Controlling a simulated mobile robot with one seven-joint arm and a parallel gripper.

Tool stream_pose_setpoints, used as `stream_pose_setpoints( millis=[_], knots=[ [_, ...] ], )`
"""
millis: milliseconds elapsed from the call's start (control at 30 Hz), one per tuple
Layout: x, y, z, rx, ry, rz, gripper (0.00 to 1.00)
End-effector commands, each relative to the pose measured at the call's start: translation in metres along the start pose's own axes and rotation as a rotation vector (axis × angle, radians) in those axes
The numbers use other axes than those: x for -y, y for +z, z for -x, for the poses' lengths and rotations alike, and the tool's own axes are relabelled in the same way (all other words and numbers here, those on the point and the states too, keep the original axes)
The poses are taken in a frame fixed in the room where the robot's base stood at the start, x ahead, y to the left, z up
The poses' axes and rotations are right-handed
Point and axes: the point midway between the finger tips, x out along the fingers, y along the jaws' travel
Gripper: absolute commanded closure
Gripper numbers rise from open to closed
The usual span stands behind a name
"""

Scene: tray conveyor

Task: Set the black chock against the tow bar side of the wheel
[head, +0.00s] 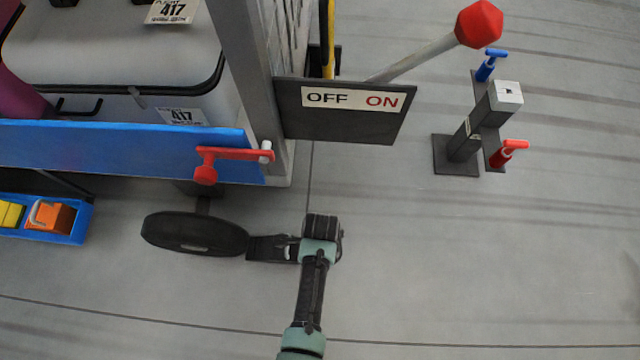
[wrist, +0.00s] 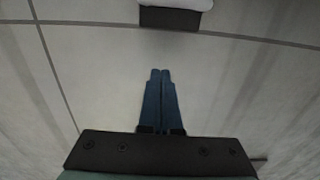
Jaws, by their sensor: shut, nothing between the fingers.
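The wheel (head: 195,233) is a broad black tyre under the cart's corner, in the head view. A dark low block (head: 270,248) lies just right of it, between the tyre and the end of my arm. I cannot tell whether it is the black chock or part of my wrist. I see no other black chock. My gripper (wrist: 160,72) points at bare floor in the wrist view. Its blue fingers are shut together with nothing between them. In the head view the fingers are hidden. The tow bar is not clearly identifiable.
A blue rack (head: 78,232) holds an orange chock (head: 52,217) and a yellow one (head: 11,214) at the left. The cart's blue side (head: 120,146), red latch (head: 235,154) and OFF/ON panel (head: 345,125) overhang nearby. A post (head: 465,140) stands right. The lower-right floor is clear.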

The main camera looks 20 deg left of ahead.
Motion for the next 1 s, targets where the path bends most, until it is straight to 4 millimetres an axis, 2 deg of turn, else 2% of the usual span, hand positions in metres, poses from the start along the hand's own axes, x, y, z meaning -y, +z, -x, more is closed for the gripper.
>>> stream_pose_setpoints(
  millis=[33, 300, 400, 600, 1000],
  knots=[
    [0.001, 0.0, -0.016, 0.0, -0.001, 0.0, 1.0],
    [0.001, 0.004, -0.052, 0.0, -0.002, 0.003, 1.0],
    [0.0, 0.022, -0.049, 0.0, -0.002, 0.006, 1.0],
    [0.0, 0.038, -0.045, 0.0, -0.001, 0.002, 1.0],
    [0.0, 0.041, -0.043, 0.0, -0.001, 0.001, 1.0]
  ],
)
